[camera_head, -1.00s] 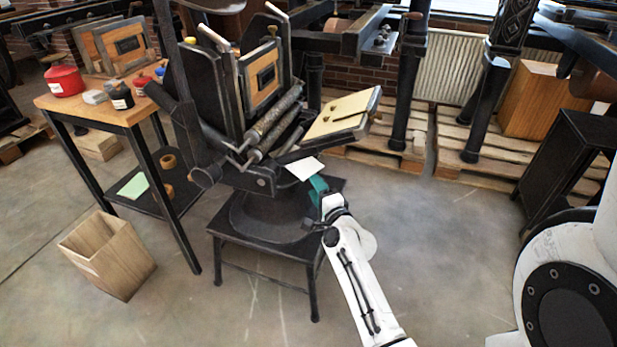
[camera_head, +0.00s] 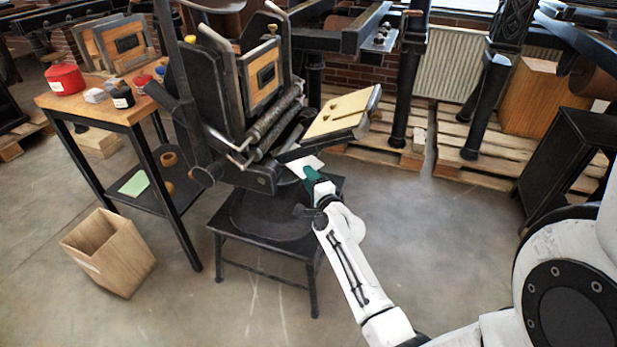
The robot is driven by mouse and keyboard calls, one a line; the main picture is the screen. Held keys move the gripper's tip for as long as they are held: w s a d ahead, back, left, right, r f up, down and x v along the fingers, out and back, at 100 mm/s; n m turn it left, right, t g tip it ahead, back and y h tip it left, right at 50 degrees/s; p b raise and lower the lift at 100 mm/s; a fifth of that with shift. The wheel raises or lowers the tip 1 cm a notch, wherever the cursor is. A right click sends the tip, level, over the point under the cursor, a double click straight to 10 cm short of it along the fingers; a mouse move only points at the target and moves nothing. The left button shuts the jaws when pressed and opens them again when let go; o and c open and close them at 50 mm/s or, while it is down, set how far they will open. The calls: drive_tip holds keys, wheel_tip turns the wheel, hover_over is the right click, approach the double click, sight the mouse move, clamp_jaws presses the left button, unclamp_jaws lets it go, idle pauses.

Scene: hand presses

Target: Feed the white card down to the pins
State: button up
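The white card (camera_head: 305,165) shows as a small pale patch just beyond the fingertips of my gripper (camera_head: 313,178). My gripper has green fingers and appears closed on the card's near edge. The card lies at the front right of the black hand press (camera_head: 218,95), below its tilted board (camera_head: 340,115) with a cream sheet and small dark pieces on it. Part of the card is hidden by the press frame or my fingers.
The press rests on a black stand (camera_head: 265,222). A wooden side table (camera_head: 95,112) with a red pot (camera_head: 65,79) and inks is at left. A wooden bin (camera_head: 108,252) stands on the floor.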

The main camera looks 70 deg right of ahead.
drive_tip(key=shift+r, duration=0.1)
clamp_jaws()
idle(0.3)
drive_tip(key=shift+w+r, duration=0.1)
drive_tip(key=shift+r, duration=0.1)
wheel_tip(320, 180, up, 3)
drive_tip(key=p, duration=0.2)
drive_tip(key=shift+w+f+p, duration=0.1)
drive_tip(key=shift+f+p, duration=0.05)
drive_tip(key=shift+p, duration=0.15)
drive_tip(key=s+a+r+p, duration=0.1)
drive_tip(key=s+a+r, duration=0.3)
drive_tip(key=s+a, duration=0.5)
drive_tip(key=shift+s+r+p, duration=0.15)
drive_tip(key=shift+s+p, duration=0.25)
drive_tip(key=shift+s, duration=0.6)
drive_tip(key=shift+a, duration=0.1)
